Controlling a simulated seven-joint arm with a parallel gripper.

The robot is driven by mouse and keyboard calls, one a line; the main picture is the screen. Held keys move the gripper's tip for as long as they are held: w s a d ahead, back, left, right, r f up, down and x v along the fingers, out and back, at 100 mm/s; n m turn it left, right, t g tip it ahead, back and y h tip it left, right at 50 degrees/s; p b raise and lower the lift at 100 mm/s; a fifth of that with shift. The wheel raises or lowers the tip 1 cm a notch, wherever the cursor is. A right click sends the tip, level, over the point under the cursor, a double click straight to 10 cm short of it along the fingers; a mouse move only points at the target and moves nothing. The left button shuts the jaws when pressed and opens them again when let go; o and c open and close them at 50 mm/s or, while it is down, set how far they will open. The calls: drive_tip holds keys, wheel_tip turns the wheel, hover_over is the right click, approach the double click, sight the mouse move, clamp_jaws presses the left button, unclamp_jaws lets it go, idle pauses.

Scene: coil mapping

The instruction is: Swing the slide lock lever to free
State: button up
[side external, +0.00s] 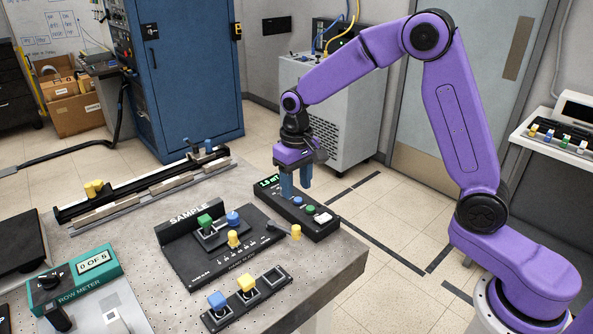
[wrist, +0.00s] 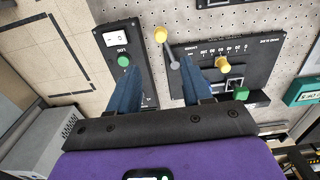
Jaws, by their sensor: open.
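A lever with a yellow-orange knob (side external: 296,231) and a grey arm sits at the right end of the black sample panel (side external: 190,268); I take it for the slide lock lever. In the wrist view its knob (wrist: 160,34) lies beyond the gap between my fingers, with the grey arm running down to a round pivot (wrist: 173,66). My gripper (side external: 295,189) is open and empty, blue fingers pointing down, above the black meter box behind the lever. It also shows in the wrist view (wrist: 160,78). A yellow slider knob (side external: 234,239) stands on the panel's scale.
The black meter box (side external: 318,226) with coloured buttons stands close below my gripper. Green (side external: 205,222) and blue (side external: 233,218) pieces stand on the panel. A strip with blue and yellow pieces (side external: 246,284) lies in front. A long rail (side external: 140,190) lies behind. The table's right edge is near.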

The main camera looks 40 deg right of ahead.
drive_tip(key=shift+r, duration=1.65)
drive_tip(key=shift+s, duration=0.1)
drive_tip(key=s+a+r+n, duration=0.2)
drive_tip(key=s+n, duration=0.4)
drive_tip(key=s, duration=0.9)
drive_tip(key=s+d+n, duration=0.3)
drive_tip(key=s, duration=0.5)
drive_tip(key=s+d+n, duration=0.2)
drive_tip(key=s+n, duration=0.1)
drive_tip(key=s, duration=0.6)
drive_tip(key=shift+s+d+f, duration=0.15)
drive_tip(key=shift+d+f, duration=0.25)
